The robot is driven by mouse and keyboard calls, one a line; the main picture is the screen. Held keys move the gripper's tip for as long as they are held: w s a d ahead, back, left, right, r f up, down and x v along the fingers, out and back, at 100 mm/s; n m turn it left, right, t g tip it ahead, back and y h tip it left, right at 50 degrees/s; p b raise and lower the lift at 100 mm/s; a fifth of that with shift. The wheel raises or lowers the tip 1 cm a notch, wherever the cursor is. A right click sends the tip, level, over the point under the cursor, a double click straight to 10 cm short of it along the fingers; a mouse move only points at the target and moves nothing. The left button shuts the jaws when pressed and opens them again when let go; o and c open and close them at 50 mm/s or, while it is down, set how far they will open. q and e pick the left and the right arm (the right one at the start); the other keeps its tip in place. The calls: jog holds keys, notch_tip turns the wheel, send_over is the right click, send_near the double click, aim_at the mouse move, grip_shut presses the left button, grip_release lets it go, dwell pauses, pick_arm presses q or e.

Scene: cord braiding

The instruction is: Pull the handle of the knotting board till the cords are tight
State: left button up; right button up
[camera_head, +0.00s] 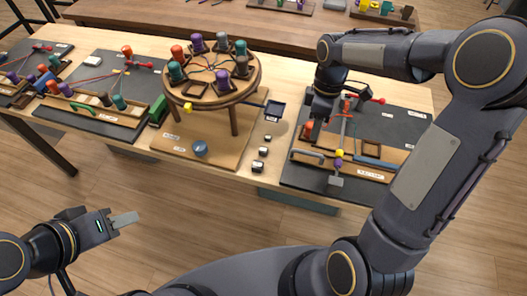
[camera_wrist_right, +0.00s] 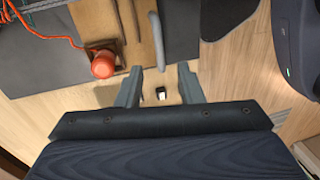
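The knotting board (camera_head: 405,122) is the dark board at the right of the table, with a wooden frame and cords. A grey-blue curved handle (camera_head: 308,153) lies at the left of its wooden frame. In the right wrist view the handle (camera_wrist_right: 157,42) is a grey bar, its near end in line with the gap between my fingertips. My right gripper (camera_head: 315,130) is over the board's left part; the wrist view shows its fingers (camera_wrist_right: 160,72) open and empty. An orange-red spool (camera_wrist_right: 103,63) stands beside them.
A round wooden braiding stand (camera_head: 212,90) with several coloured bobbins stands left of the board. Another dark board with a green handle (camera_head: 92,111) lies further left. Floor is clear in front of the table.

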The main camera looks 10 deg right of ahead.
aim_at(306, 152)
jog(key=shift+n, duration=0.3)
jog(key=f, duration=0.2)
jog(key=a+f, duration=0.1)
jog(key=f, duration=0.5)
jog(key=shift+s+a+f, duration=0.25)
jog(key=shift+s+a, duration=0.05)
jog(key=shift+c, duration=0.3)
grip_shut()
